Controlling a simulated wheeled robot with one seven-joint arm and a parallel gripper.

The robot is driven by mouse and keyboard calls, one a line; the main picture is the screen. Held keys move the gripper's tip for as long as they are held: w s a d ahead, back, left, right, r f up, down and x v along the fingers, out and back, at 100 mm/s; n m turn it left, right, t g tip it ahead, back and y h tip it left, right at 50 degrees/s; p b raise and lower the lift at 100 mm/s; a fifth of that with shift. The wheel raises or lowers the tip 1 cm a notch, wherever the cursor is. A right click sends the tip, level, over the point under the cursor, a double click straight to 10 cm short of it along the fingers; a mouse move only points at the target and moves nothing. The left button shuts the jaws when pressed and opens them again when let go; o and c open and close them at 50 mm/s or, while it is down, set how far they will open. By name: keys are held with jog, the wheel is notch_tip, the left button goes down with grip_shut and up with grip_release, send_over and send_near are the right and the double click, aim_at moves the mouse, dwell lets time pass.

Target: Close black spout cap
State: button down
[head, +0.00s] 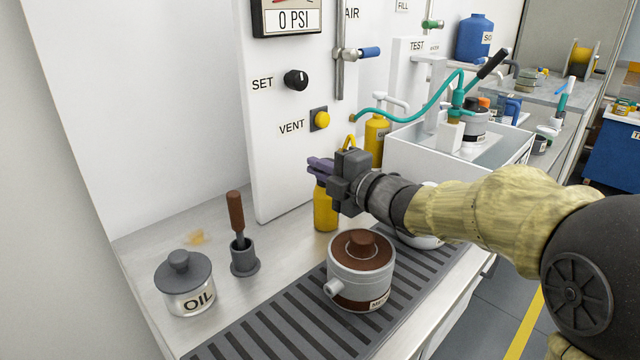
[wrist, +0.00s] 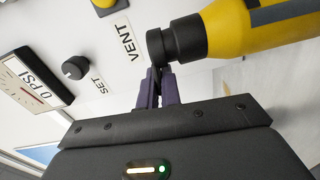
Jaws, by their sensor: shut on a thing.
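A yellow bottle (head: 326,207) stands upright on the counter below the yellow VENT button. In the wrist view the yellow bottle (wrist: 255,30) lies across the upper right. Its black spout cap (wrist: 160,46) is at the bottle's top end. My gripper (head: 318,167) is at the top of the bottle in the head view and hides the cap there. In the wrist view the purple fingertips of my gripper (wrist: 155,78) are close together on a thin dark part at the edge of the cap. How far the cap is closed cannot be told.
A brown-lidded pot (head: 360,268) stands on the slatted black mat (head: 270,335) nearer the front. An OIL jar (head: 187,290) and a brown-handled tool in a grey holder (head: 243,258) stand left. The white panel (head: 280,170) rises close behind. A second yellow container (head: 376,140) is behind my gripper.

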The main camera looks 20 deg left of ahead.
jog(key=shift+f+n+b, duration=0.3)
jog(key=shift+f+b, duration=0.05)
jog(key=shift+b, duration=0.2)
jog(key=shift+r, duration=0.15)
jog(key=c, duration=1.6)
grip_release()
notch_tip(320, 180, up, 10)
jog(key=p, duration=0.5)
